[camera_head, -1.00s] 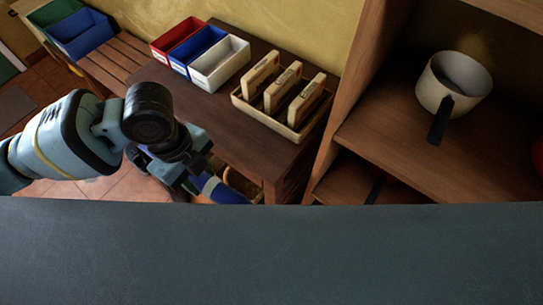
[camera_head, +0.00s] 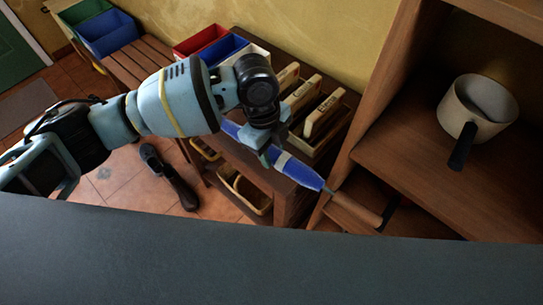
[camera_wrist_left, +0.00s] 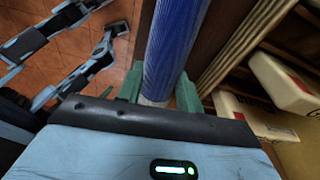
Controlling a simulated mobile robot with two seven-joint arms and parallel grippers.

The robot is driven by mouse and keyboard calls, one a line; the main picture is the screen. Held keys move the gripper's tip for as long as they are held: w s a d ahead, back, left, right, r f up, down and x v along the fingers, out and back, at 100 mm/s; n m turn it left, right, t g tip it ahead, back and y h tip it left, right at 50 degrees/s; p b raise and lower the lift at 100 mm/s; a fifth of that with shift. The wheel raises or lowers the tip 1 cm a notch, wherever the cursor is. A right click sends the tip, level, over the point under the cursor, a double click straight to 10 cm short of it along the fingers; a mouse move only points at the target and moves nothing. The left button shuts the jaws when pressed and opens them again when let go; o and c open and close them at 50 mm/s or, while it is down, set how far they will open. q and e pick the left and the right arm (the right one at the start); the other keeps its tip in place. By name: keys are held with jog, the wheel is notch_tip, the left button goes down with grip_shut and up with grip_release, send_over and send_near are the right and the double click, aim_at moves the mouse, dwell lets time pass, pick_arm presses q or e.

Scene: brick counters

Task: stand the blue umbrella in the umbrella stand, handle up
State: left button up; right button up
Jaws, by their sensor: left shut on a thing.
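The blue umbrella (camera_head: 304,174) is held slantwise in my left gripper (camera_head: 270,152), above and in front of the dark table. Its narrowing end points down to the right, and blue cloth also shows left of the gripper. In the left wrist view the blue cloth (camera_wrist_left: 177,45) runs up between the green fingers (camera_wrist_left: 160,90), with a pale band near them. I cannot make out the umbrella stand. My right gripper is not in view.
The dark table holds red (camera_head: 199,40), blue (camera_head: 222,47) and white bins and a tray of upright blocks (camera_head: 324,115). A basket (camera_head: 246,193) sits below. A wooden shelf unit (camera_head: 420,150) with a white pan (camera_head: 478,108) stands at right. Dark objects (camera_head: 170,178) lie on the tiled floor.

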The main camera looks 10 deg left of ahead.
aim_at(271, 159)
pick_arm(q)
jog(key=shift+f, duration=1.85)
jog(key=o, duration=1.2)
jog(key=r, duration=0.4)
jog(key=a+r, duration=0.1)
jog(key=r, duration=0.3)
jog(key=w+a+r, duration=0.1)
jog(key=r, duration=0.3)
